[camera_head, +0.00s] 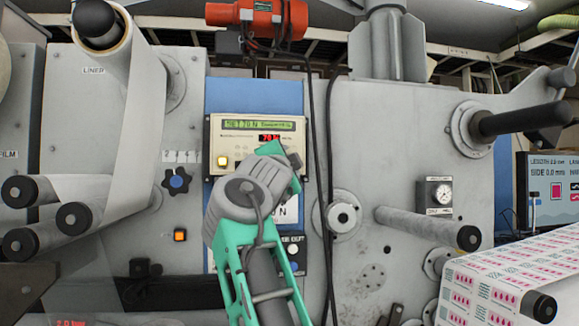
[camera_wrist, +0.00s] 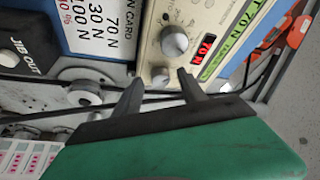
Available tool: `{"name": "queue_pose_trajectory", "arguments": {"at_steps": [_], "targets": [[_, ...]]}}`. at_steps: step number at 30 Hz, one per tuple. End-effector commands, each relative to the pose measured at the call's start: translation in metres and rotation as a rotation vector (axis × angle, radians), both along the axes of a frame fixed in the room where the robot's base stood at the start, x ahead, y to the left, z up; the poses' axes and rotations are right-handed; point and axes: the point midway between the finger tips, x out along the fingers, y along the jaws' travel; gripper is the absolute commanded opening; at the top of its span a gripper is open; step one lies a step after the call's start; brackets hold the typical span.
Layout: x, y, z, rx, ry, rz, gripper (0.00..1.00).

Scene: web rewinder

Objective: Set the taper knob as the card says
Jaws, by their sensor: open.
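The cream tension panel (camera_head: 231,137) is on the machine face in the head view; my arm covers its lower right. In the wrist view it carries a larger grey knob (camera_wrist: 174,42) and a smaller silver knob (camera_wrist: 161,76). I cannot read which one is the taper knob. My gripper (camera_wrist: 160,78) is open and empty, its fingertips either side of the smaller knob in the picture; contact is not clear. A white card (camera_wrist: 100,22), partly cut off, shows 70 N, 30 N, a cut-off line ending in 00 N, and a red 10 %.
The red display (camera_wrist: 203,48) reads 70 N and the green screen (camera_head: 258,124) reads SET 70 N. A JIB OUT control (camera_wrist: 14,55) sits beyond the card. Black cables (camera_head: 327,130) hang right of the panel.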

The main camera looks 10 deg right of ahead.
Motion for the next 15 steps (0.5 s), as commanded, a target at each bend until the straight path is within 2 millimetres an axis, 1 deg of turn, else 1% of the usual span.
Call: {"name": "queue_pose_trajectory", "arguments": {"at_steps": [1, 2, 3, 7, 10, 15], "targets": [[-0.011, 0.004, -0.008, 0.003, -0.004, 0.004, 0.49], [-0.016, 0.007, -0.010, 0.003, -0.004, 0.005, 0.49], [-0.025, 0.010, -0.011, 0.002, -0.003, 0.005, 0.49], [-0.047, 0.019, -0.014, 0.003, -0.002, 0.004, 0.49], [-0.057, 0.021, -0.014, 0.001, -0.001, 0.003, 0.49], [-0.059, 0.021, -0.012, 0.001, 0.000, 0.000, 0.49]]}}
